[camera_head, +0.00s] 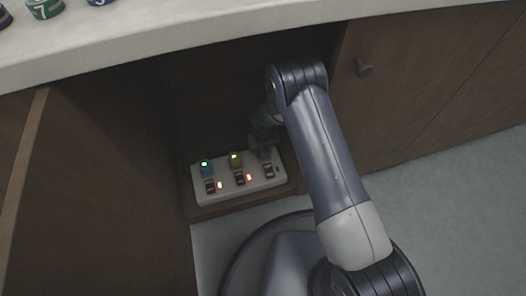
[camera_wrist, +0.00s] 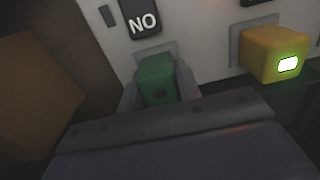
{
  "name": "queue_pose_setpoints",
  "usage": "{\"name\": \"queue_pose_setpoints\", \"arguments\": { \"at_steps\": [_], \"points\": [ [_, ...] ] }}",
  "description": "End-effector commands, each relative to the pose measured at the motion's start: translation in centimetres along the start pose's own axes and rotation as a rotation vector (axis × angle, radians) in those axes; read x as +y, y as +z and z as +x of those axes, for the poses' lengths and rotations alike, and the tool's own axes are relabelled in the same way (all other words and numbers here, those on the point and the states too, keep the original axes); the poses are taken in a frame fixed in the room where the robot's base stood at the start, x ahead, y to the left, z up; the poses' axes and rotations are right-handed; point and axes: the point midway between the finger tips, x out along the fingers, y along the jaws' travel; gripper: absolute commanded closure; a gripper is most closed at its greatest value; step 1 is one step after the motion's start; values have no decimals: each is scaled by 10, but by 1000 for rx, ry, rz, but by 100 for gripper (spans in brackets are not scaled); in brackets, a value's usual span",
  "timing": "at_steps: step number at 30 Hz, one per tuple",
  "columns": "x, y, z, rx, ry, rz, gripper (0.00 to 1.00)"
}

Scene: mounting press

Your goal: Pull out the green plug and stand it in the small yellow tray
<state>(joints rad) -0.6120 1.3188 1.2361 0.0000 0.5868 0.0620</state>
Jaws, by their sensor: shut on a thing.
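My gripper (camera_wrist: 158,80) is shut on the green plug (camera_wrist: 157,76) in the wrist view, with one finger on each side of it. The plug's small window is dark. The plug is at its grey socket plate on the white panel; I cannot tell how deep it sits. In the head view my gripper (camera_head: 264,146) is at the right end of the panel's back row, and the arm and fingers hide the green plug. I do not see the small yellow tray in either view.
The white panel (camera_head: 235,197) sits in an open cabinet. A blue plug (camera_head: 206,168) and a yellow plug (camera_head: 235,160), both lit, are beside the green one. Dark switches (camera_head: 240,178) line the front, two with red lights. A cabinet wall is close left; a counter (camera_head: 180,30) overhangs.

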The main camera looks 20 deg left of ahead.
Motion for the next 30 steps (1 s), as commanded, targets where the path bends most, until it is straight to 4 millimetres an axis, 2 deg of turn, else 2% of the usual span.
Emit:
{"name": "queue_pose_setpoints", "arguments": {
  "at_steps": [8,30],
  "points": [
    [0,0,-2,0,0,0,100],
    [0,0,-32,0,0,0,100]
  ]
}}
